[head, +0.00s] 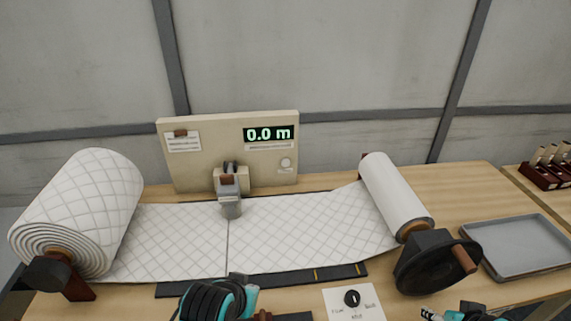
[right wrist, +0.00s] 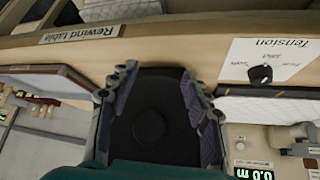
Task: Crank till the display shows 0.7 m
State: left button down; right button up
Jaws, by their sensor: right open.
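The display (head: 268,134) on the beige back panel reads 0.0 m; it also shows upside down in the right wrist view (right wrist: 254,174). The crank (head: 430,262) is a black wheel with a brown handle (head: 464,259), at the near end of the right white roll (head: 395,195). My right gripper (head: 432,314) is partly cut off at the bottom edge, below and apart from the crank. In the right wrist view its fingers (right wrist: 158,75) are spread, with no handle between them. My left gripper (head: 240,284) is at the bottom, near the quilted sheet; its jaws are unclear.
A large quilted roll (head: 80,215) stands at left, its sheet (head: 285,230) running under a grey clamp-like part (head: 230,203) to the right roll. A tension card with a black knob (head: 352,298) lies in front. A grey tray (head: 515,246) is right of the crank.

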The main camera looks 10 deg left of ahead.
pick_arm(q)
jog(key=shift+r, duration=0.15)
pick_arm(e)
jog(key=shift+s, duration=0.1)
pick_arm(q)
jog(key=shift+r+p, duration=0.25)
jog(key=shift+p, duration=0.15)
notch_tip(320, 180, up, 6)
jog(key=p, duration=0.6)
pick_arm(e)
jog(key=s+d, duration=0.3)
jog(key=s, duration=0.6)
jog(key=shift+d, duration=0.25)
jog(key=shift+s, duration=0.1)
jog(key=w+a+r, duration=0.6)
jog(key=a, duration=0.5)
jog(key=shift+w, duration=0.25)
